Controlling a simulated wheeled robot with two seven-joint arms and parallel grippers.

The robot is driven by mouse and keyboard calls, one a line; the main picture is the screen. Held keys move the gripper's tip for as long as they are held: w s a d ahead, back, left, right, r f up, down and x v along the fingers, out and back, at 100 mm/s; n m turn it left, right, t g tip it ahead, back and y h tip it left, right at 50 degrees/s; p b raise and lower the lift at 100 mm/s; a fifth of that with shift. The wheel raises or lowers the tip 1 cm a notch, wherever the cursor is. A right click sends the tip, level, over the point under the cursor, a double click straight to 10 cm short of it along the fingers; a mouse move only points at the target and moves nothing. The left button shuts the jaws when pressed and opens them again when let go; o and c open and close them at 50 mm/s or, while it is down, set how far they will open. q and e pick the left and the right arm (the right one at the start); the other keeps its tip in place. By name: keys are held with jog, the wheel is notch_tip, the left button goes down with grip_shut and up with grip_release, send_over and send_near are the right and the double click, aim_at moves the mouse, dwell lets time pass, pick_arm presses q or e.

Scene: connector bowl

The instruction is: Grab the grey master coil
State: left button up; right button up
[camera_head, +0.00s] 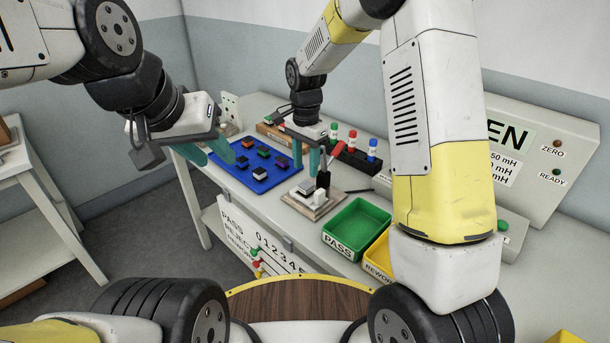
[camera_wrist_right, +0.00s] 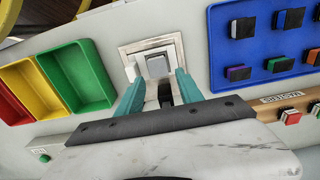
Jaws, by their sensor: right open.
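A grey-topped block (camera_wrist_right: 157,66) sits on the metal test fixture (camera_wrist_right: 137,48). The block also shows in the head view (camera_head: 306,188). No label marks it as the master coil. My right gripper (camera_head: 306,158) is open above and behind the fixture. In the right wrist view its teal fingers (camera_wrist_right: 160,92) are apart and point toward the block, with nothing held between them. The wooden masters rack (camera_wrist_right: 270,101) holds a red-topped and a green-topped block; part of it is out of view. My left gripper (camera_head: 208,152) is open and empty left of the blue tray.
The blue tray (camera_head: 240,178) holds several dark coils with coloured tops. A green PASS bin (camera_head: 358,228) and a yellow REWORK bin (camera_head: 377,255) stand right of the fixture. Coloured-capped bottles (camera_head: 352,143) stand behind.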

aim_at(306, 184)
jog(key=f, duration=0.6)
jog(key=shift+s, duration=0.25)
grip_shut()
